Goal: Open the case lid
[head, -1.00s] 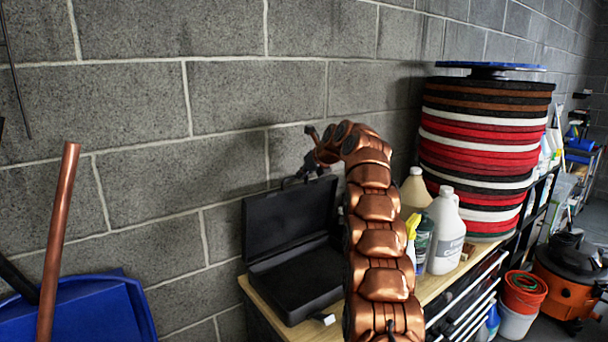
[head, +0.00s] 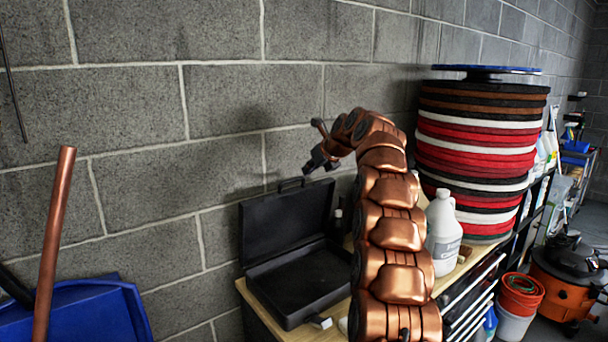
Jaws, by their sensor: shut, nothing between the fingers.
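The black case (head: 302,285) sits on the wooden top of a cabinet against the block wall. Its lid (head: 285,224) stands raised, close to upright at the back, with the handle (head: 291,184) at its top edge. The case's inside shows dark and looks empty. My gripper (head: 308,171) is shut and empty, above the lid's upper right edge and apart from it as far as I can see. My copper arm hides the case's right edge and some of the bottles.
A blue dustpan (head: 85,312) and copper pole (head: 55,245) are at left. A small white item (head: 320,322) lies before the case.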

